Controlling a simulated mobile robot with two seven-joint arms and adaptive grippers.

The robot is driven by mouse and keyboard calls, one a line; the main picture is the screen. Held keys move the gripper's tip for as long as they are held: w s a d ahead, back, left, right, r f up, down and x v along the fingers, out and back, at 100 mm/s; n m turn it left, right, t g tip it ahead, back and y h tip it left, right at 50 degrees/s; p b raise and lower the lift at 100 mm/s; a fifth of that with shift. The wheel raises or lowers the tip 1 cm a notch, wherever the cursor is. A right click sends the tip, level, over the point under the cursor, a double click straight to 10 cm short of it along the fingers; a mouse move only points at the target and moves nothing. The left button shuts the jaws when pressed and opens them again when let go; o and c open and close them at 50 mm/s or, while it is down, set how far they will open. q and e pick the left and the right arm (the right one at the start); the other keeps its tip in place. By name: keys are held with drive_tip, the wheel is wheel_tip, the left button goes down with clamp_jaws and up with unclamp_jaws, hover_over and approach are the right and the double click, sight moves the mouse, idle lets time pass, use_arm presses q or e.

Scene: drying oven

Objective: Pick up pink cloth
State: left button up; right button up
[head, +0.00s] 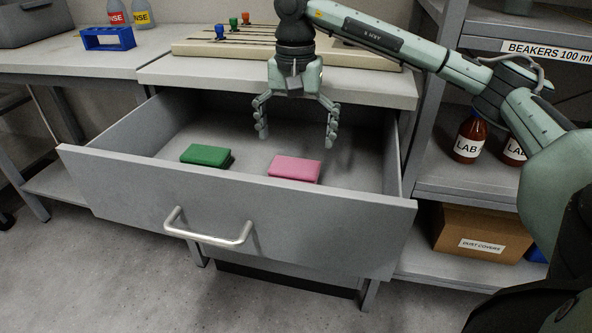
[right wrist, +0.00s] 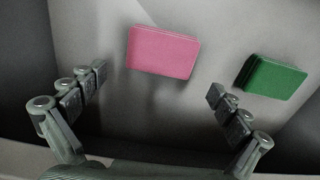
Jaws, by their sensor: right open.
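The pink cloth (head: 295,168) is a folded block lying flat on the floor of the open drawer (head: 235,205). It also shows in the right wrist view (right wrist: 163,52), ahead of and roughly between the fingertips. My right gripper (head: 298,132) points down into the drawer, above and behind the pink cloth. It is open and empty, and its fingers (right wrist: 157,82) are apart from the cloth. My left gripper is not in view.
A green cloth (head: 206,156) lies left of the pink one; it also shows in the right wrist view (right wrist: 270,77). The drawer walls enclose the space around the gripper. The counter (head: 370,88) overhangs the drawer's back. Shelves with brown bottles (head: 469,137) stand at right.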

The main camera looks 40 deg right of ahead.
sight(295, 163)
wheel_tip(295, 163, down, 5)
drive_tip(key=shift+a+f, duration=0.1)
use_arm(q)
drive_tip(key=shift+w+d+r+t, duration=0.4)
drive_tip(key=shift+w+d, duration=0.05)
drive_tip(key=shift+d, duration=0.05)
use_arm(e)
drive_tip(key=shift+c, duration=0.6)
drive_tip(key=c, duration=0.9)
drive_tip(key=shift+r, duration=0.7)
wheel_tip(295, 163, up, 3)
drive_tip(key=shift+f, duration=0.15)
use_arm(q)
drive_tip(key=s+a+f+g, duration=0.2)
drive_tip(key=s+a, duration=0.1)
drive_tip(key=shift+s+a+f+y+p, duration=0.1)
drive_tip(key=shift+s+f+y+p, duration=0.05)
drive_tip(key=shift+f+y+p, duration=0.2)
use_arm(e)
drive_tip(key=w+a+r, duration=0.1)
drive_tip(key=a+r, duration=0.1)
drive_tip(key=a, duration=0.1)
drive_tip(key=w+a+r, duration=0.2)
drive_tip(key=a, duration=0.2)
drive_tip(key=w+a+r, duration=0.2)
drive_tip(key=a+r, duration=0.1)
drive_tip(key=shift+a, duration=0.3)
